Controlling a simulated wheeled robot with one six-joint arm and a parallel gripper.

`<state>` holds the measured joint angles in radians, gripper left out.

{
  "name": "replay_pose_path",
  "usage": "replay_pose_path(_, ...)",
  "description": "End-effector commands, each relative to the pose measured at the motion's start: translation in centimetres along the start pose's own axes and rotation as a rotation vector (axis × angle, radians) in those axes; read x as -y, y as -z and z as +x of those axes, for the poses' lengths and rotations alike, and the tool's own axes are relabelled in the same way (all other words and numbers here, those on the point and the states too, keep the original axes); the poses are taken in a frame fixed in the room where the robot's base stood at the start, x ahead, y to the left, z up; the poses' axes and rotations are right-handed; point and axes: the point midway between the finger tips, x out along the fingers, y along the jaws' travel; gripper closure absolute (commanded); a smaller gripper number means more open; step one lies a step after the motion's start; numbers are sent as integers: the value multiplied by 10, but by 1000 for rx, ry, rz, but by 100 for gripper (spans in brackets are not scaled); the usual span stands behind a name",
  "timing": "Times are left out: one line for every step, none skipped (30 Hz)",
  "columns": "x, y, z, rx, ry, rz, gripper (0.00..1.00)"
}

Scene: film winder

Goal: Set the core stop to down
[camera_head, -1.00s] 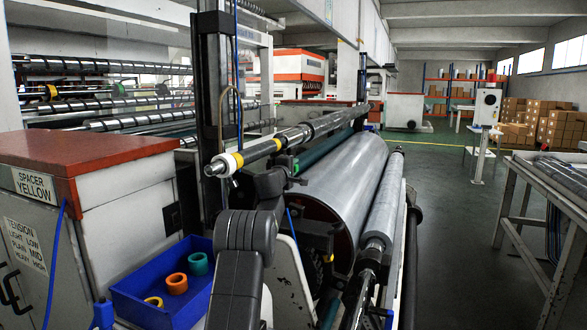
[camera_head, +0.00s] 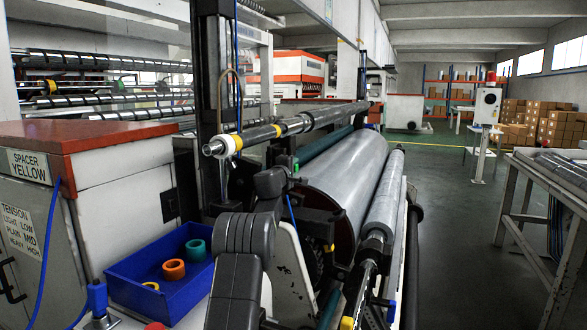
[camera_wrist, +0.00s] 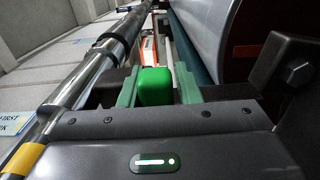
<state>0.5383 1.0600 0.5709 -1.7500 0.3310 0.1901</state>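A green block (camera_wrist: 155,87), which appears to be the core stop's handle, shows in the wrist view between the two fingers of my gripper (camera_wrist: 157,90). The block fills nearly all the gap, and the fingers look shut on it. In the head view my gripper is mostly hidden behind my own dark arm, just below the long shaft (camera_head: 308,122); a small bit of green shows there. The body of the core stop and any marks for its position are hidden.
The shaft with a yellow band runs close along the left of my gripper in the wrist view. A large grey roll (camera_head: 345,175) and a thinner roll (camera_head: 384,195) lie to the right. A blue tray (camera_head: 120,282) with coloured rings stands at lower left, beside the red-topped cabinet (camera_head: 85,137).

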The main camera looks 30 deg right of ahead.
Motion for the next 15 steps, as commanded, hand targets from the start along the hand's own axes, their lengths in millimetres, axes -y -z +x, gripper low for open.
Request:
replay_pose_path(7,0,1,0,8,-2,61)
replay_pose_path(7,0,1,0,8,-2,55)
replay_pose_path(6,0,1,0,7,-2,53)
replay_pose_path(6,0,1,0,7,-2,53)
replay_pose_path(5,0,1,0,6,-2,53)
replay_pose_path(5,0,1,0,5,-1,53)
replay_pose_path(4,0,1,0,5,-1,53)
replay_pose_path(4,0,1,0,4,-1,53)
replay_pose_path(4,0,0,0,4,-1,53)
replay_pose_path(3,0,0,0,3,-1,53)
replay_pose_path(3,0,0,0,3,-1,53)
replay_pose_path(3,0,-1,0,3,-1,53)
replay_pose_path(3,0,-2,0,2,-1,53)
replay_pose_path(4,0,-3,0,2,-1,53)
replay_pose_path(4,0,-5,0,2,-2,53)
